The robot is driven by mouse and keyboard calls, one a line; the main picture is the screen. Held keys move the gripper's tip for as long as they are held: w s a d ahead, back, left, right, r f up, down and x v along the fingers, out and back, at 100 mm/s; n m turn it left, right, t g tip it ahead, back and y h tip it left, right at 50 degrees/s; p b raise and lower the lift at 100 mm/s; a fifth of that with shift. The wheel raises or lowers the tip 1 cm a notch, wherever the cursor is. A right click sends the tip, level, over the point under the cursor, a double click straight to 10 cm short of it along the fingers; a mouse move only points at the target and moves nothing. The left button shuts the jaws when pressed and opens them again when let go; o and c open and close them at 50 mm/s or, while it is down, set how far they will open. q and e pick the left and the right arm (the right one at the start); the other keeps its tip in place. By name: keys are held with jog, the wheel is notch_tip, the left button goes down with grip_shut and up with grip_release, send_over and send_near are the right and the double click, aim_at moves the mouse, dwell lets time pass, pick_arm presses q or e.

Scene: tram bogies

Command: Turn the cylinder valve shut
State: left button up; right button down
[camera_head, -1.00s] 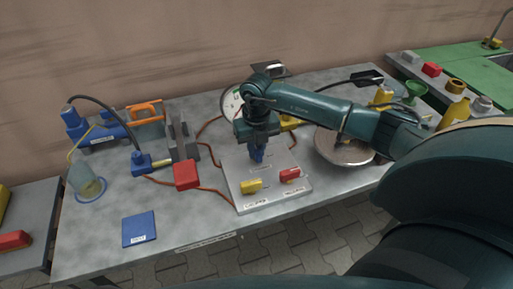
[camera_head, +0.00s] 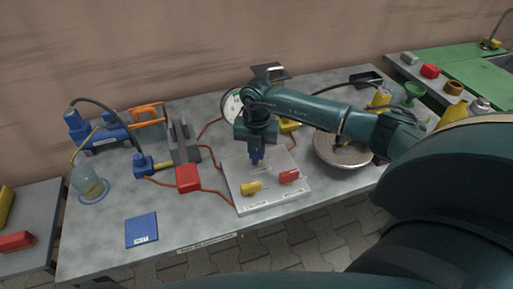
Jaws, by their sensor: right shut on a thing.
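A pale valve plate (camera_head: 274,194) lies on the grey table. It carries a yellow handle (camera_head: 251,188) at its front left and a red handle (camera_head: 289,177) at its front right, with small labels I cannot read surely. My right gripper (camera_head: 257,160) points down over the back of the plate, shut on a blue handle (camera_head: 257,154). The blue handle is mostly hidden by the fingers, so its turn angle cannot be told. The yellow and red handles stand free of the gripper. My left gripper is not in view.
Red hoses run from the plate to a red block (camera_head: 188,178). A round dial (camera_head: 232,106) stands behind my arm and a metal bowl (camera_head: 342,152) to its right. A blue hand pump (camera_head: 95,130) is at back left. The table's front left is clear around a blue booklet (camera_head: 141,229).

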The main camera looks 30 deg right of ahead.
jog(key=m+p, duration=0.1)
jog(key=m, duration=0.2)
jog(key=shift+r+m, duration=0.15)
jog(key=shift+m, duration=0.25)
jog(key=m+p, duration=0.1)
jog(key=m, duration=0.1)
jog(key=shift+m+p, duration=0.35)
jog(key=shift+m, duration=0.05)
jog(key=shift+m+p, duration=0.45)
jog(key=shift+m, duration=0.45)
jog(key=m+p, duration=0.1)
jog(key=m, duration=0.2)
jog(key=shift+p, duration=0.3)
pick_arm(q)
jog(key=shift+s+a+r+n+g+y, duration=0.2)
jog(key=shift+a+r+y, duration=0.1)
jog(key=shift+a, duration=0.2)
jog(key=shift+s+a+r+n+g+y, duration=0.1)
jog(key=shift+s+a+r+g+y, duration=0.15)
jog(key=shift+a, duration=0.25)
pick_arm(e)
jog(key=shift+m, duration=0.4)
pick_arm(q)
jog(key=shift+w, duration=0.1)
pick_arm(e)
jog(key=c, duration=1.4)
grip_release()
jog(key=shift+o, duration=0.2)
